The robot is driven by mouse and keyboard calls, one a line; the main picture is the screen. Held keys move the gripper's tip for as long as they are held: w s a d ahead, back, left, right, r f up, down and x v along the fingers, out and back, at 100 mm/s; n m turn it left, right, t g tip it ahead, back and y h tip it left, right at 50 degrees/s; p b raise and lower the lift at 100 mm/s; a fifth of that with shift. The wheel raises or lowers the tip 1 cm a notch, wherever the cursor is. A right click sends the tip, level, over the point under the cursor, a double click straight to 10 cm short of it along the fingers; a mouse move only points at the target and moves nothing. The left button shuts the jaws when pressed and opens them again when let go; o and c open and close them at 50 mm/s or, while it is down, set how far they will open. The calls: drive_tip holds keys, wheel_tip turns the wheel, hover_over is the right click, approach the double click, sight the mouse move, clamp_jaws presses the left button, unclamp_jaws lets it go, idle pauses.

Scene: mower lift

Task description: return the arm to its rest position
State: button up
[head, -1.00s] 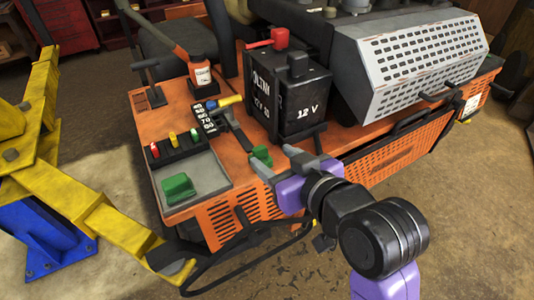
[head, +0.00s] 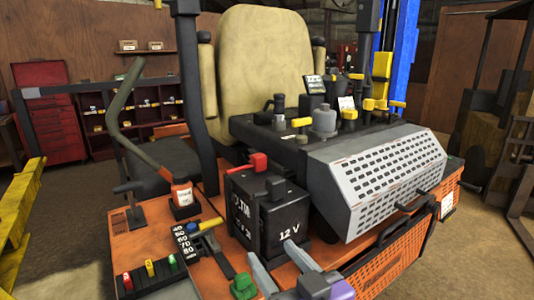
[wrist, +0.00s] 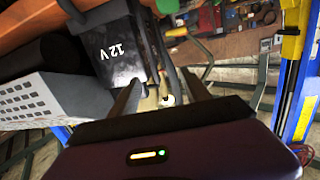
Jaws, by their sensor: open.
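My gripper (head: 279,268) shows at the bottom of the head view, with its two grey fingers apart and nothing between them. It is in front of the black 12 V battery (head: 262,215) on the orange mower deck, and I cannot tell whether it touches the deck. In the wrist view my gripper (wrist: 160,95) has its dark fingers spread, with the battery (wrist: 108,50) upside down beyond the left finger.
A grey perforated cover (head: 375,180) stands right of the battery. A beige seat (head: 262,70) is behind it. Several levers and coloured switches (head: 150,268) line the left deck. A yellow lift arm (head: 20,215) is at the left edge.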

drive_tip(key=s+d+f+m+t+h, duration=0.45)
drive_tip(key=s+d+f, duration=0.55)
drive_tip(key=s+d, duration=0.4)
drive_tip(key=s+d+f+g+h, duration=0.1)
drive_tip(key=s+f, duration=0.1)
drive_tip(key=s, duration=0.5)
drive_tip(key=s+d+f+g+h, duration=0.1)
drive_tip(key=s+d+f+g, duration=0.1)
drive_tip(key=s, duration=0.5)
drive_tip(key=s+d+f+g+h, duration=0.1)
drive_tip(key=s+f+g, duration=0.1)
drive_tip(key=s+f, duration=0.2)
drive_tip(key=s, duration=0.3)
drive_tip(key=shift+s+d, duration=0.25)
drive_tip(key=shift+s, duration=0.1)
drive_tip(key=shift+f+m, duration=0.1)
drive_tip(key=shift+m, duration=0.15)
